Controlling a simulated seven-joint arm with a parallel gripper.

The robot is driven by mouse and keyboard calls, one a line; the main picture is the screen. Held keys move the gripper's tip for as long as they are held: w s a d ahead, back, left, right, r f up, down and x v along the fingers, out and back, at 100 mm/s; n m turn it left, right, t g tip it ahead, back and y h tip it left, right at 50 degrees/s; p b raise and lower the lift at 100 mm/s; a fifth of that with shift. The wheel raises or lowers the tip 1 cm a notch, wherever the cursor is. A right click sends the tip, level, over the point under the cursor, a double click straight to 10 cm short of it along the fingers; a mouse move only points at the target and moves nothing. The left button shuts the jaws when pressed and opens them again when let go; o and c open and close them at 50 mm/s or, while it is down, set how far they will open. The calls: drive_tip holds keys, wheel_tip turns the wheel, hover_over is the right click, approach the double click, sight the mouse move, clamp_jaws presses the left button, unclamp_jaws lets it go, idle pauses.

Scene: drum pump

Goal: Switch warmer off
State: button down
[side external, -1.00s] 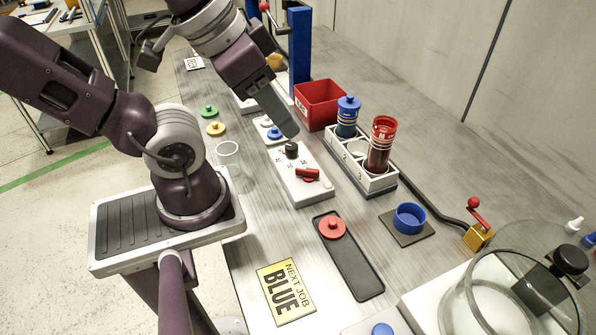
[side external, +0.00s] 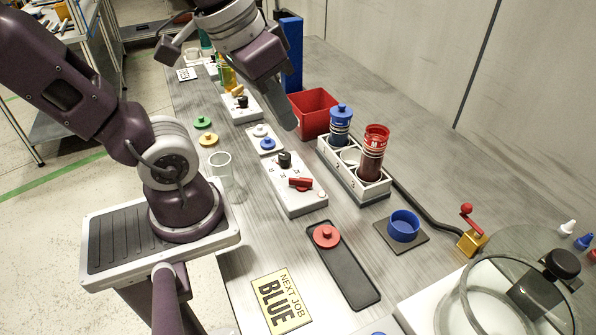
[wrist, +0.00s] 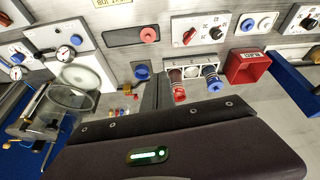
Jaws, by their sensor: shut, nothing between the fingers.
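A white control box (side external: 296,190) with a dial scale carries a black knob (side external: 284,160) and a red lever (side external: 301,184). In the wrist view the box's red lever (wrist: 188,37) and black knob (wrist: 215,33) show near the top. I cannot tell the switch setting. A white rack (side external: 352,182) right of the box holds a blue-capped bottle (side external: 340,125) and a red bottle (side external: 373,152); its middle place looks empty. My gripper (side external: 289,123) is shut and empty, above and beyond the black knob, apart from it.
A red bin (side external: 312,112) and a blue post (side external: 291,55) stand beyond. Another box with a black knob (side external: 240,104) is further back. A black tray (side external: 345,270) with a red disc, a blue ring (side external: 404,226) and a clear cup (side external: 221,170) lie nearer.

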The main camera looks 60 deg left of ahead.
sight(301, 183)
drive_tip(key=w+a+f+n+g, duration=0.4)
drive_tip(key=w+a+n, duration=0.1)
drive_tip(key=w+a, duration=0.35)
drive_tip(key=w+a+f+n+g+h, duration=0.2)
drive_tip(key=w+a+f+n, duration=0.1)
drive_tip(key=a+f, duration=0.6)
drive_tip(key=shift+a+f+n, duration=0.25)
drive_tip(key=shift+a+n, duration=0.3)
drive_tip(key=shift+n, duration=0.25)
drive_tip(key=shift+w, duration=0.1)
drive_tip(key=x, duration=0.9)
drive_tip(key=shift+d+f, duration=0.25)
drive_tip(key=s+d, duration=0.2)
drive_tip(key=shift+d+f, duration=0.2)
drive_tip(key=shift+d, duration=0.15)
drive_tip(key=shift+s+d, duration=0.3)
